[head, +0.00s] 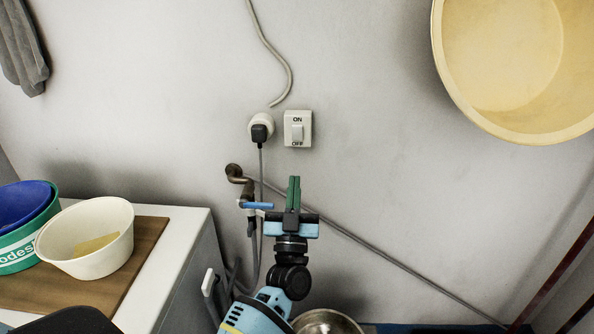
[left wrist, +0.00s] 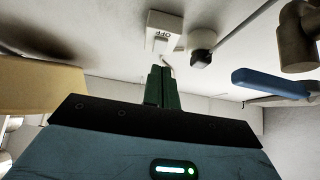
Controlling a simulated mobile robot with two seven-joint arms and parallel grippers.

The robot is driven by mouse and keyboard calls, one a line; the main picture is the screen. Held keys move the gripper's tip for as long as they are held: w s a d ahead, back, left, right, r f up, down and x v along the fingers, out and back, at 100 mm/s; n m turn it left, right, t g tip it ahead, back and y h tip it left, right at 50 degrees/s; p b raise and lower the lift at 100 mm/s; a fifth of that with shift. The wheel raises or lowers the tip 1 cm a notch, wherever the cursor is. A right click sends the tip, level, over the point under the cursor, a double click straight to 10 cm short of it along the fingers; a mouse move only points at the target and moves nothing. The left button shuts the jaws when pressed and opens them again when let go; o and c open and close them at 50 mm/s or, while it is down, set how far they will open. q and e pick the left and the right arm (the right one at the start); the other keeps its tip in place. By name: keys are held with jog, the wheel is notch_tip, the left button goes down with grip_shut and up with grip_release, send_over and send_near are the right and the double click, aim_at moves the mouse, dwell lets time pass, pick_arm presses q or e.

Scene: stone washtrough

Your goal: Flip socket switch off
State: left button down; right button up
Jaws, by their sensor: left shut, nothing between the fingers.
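The socket switch (head: 298,129) is a white square plate on the wall, marked ON at the top and OFF at the bottom, with a pale rocker in its middle. It also shows in the left wrist view (left wrist: 165,24), with the OFF mark visible and the picture turned over. My left gripper (head: 294,180) is below the switch in the head view, its green fingers shut, empty and pointing up. In the left wrist view the fingertips (left wrist: 160,72) are near the switch but appear apart from it. I cannot tell which way the rocker is tipped. My right gripper is not in view.
Left of the switch, a black plug (head: 259,134) sits in a round socket. A pipe with a blue-handled tap (head: 256,205) is close left of my gripper. A large yellow basin (head: 440,60) hangs at upper right. A white bowl (head: 112,250) stands on the counter.

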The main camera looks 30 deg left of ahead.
pick_arm(q)
jog(key=shift+w+f+b+v, duration=0.1)
jog(key=shift+f+b+v, duration=0.05)
jog(key=shift+v, duration=0.6)
jog(key=shift+w+f+b+v, duration=0.1)
jog(key=shift+f+b+v, duration=0.05)
jog(key=shift+v, duration=0.6)
jog(key=shift+w+f+b+v, duration=0.1)
jog(key=shift+f+b+v, duration=0.05)
jog(key=shift+v, duration=0.65)
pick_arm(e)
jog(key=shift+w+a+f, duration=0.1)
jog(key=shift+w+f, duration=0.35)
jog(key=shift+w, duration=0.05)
pick_arm(q)
jog(key=shift+a+r, duration=0.1)
jog(key=shift+a, duration=0.05)
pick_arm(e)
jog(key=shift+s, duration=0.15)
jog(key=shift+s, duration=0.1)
